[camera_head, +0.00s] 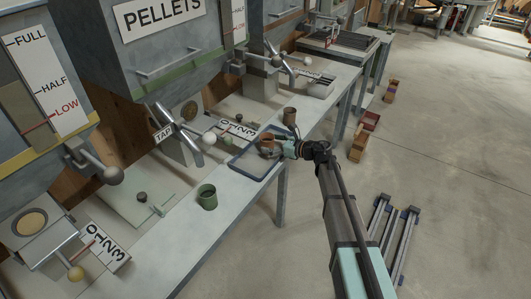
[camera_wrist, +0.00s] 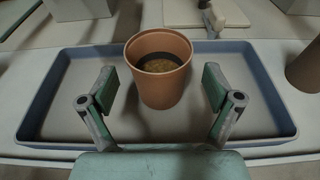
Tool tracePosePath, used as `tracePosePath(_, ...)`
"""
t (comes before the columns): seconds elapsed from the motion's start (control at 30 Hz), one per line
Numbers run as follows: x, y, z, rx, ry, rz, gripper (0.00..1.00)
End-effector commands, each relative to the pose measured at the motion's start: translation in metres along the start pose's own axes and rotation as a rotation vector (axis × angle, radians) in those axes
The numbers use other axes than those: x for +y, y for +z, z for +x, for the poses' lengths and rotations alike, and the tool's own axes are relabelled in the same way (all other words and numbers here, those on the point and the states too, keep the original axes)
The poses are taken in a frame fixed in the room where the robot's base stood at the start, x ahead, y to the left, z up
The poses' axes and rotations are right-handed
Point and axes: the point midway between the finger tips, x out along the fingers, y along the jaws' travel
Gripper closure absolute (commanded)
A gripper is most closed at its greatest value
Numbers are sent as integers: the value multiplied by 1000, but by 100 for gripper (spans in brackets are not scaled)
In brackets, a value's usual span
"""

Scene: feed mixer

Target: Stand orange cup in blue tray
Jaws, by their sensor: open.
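The orange cup (camera_wrist: 159,80) stands upright inside the blue tray (camera_wrist: 60,138) in the wrist view, with some brown stuff in its bottom. My gripper (camera_wrist: 160,105) is open, with one finger on each side of the cup and a visible gap on both sides. In the head view the cup (camera_head: 267,142) shows in the tray (camera_head: 240,168), partly hidden by my gripper (camera_head: 284,148), which reaches in from the right.
A green cup (camera_head: 207,197) stands on the bench to the left of the tray. A brown cup (camera_head: 290,116) stands just behind the tray. Grey hoppers with lever handles rise behind the bench (camera_head: 165,240). The floor at the right is mostly open.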

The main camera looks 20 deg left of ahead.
Motion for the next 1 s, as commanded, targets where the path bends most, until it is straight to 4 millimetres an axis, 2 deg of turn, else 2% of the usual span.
tracePosePath(0.1, 1, 0, -25, 0, -3, 0, 10)
tracePosePath(0.3, 2, 0, -63, -1, -2, 0, 10)
tracePosePath(0.5, 1, 0, -89, 0, -1, 0, 10)
tracePosePath(0.63, 1, 0, -97, 0, -1, 0, 10)
tracePosePath(0.83, -3, 0, -99, 0, -16, 51, 10)
tracePosePath(0.93, -23, 4, -100, -25, -107, 160, 10)
tracePosePath(1.0, -43, 11, -105, -80, -203, 275, 10)
